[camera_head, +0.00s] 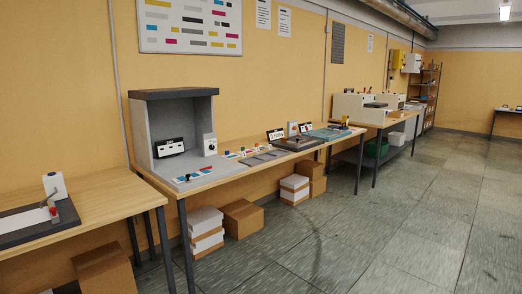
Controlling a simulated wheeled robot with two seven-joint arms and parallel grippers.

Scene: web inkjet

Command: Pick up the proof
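No sheet can be singled out with certainty as the proof. Small colour-printed cards (194,176) lie flat at the front of the grey viewing booth (143,132) on the middle table. More small coloured pieces (238,153) lie to their right on the same table. They are too small to read. Neither of my grippers shows in the head view.
A wooden table (105,202) at the near left bears a dark pad (20,234) and a white device (54,187). Boxes (243,217) and white stacks (206,221) stand under the middle table. A further table (388,121) holds white machines. The tiled floor (400,220) at right is clear.

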